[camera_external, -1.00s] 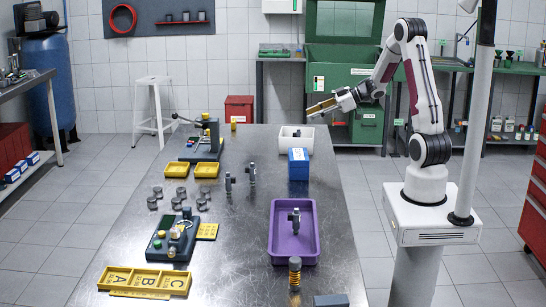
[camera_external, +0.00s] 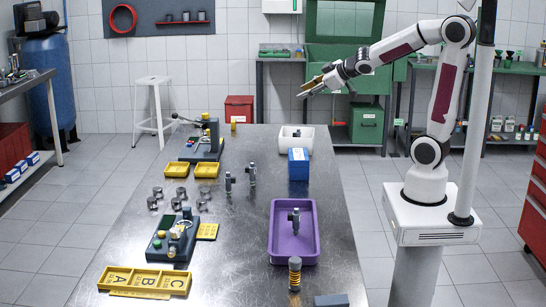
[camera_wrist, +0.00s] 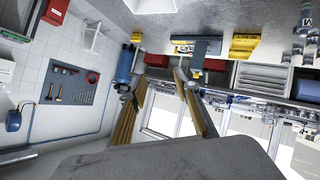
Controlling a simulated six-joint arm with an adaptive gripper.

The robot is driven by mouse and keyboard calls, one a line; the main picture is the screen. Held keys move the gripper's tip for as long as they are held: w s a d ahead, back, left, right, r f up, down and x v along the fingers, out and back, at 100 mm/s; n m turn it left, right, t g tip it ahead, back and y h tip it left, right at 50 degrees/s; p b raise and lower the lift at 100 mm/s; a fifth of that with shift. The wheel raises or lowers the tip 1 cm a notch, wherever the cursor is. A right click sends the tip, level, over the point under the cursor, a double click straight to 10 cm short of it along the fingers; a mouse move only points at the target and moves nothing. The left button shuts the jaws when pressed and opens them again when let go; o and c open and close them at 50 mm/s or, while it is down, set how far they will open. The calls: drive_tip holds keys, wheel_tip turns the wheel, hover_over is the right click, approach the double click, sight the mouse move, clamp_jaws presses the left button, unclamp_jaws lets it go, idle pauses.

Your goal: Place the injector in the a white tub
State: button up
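The white tub (camera_external: 287,144) stands at the far right of the metal table, and a small dark injector-like part (camera_external: 296,133) shows inside it. Two grey injectors stand upright near the table's middle, one on the left (camera_external: 229,183) and one on the right (camera_external: 252,174). Another injector (camera_external: 294,221) stands in the purple tray (camera_external: 312,250). My gripper (camera_external: 302,93) is raised above and beyond the tub, pointing left. In the wrist view my gripper (camera_wrist: 162,80) has its two fingers apart with nothing between them.
A blue box (camera_external: 298,165) stands just in front of the tub. Several grey pistons (camera_external: 182,194), yellow trays (camera_external: 176,170) and two fixtures are on the left side. A coil-spring part (camera_external: 295,274) stands at the near right. The middle of the table (camera_external: 235,235) is mostly clear.

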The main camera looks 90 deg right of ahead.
drive_tip(key=s+a+f+g+y, duration=0.1)
drive_tip(key=s+a+f+y, duration=0.1)
drive_tip(key=s+a, duration=0.4)
drive_tip(key=s+a+f+n+g+y, duration=0.1)
drive_tip(key=s+a, duration=0.4)
drive_tip(key=a, duration=0.6)
drive_tip(key=s+a+f+g+y, duration=0.2)
drive_tip(key=s+a, duration=0.4)
drive_tip(key=a, duration=0.3)
drive_tip(key=shift+s+a+f+y, duration=0.35)
drive_tip(key=shift+f+y, duration=0.1)
drive_tip(key=shift+y, duration=0.35)
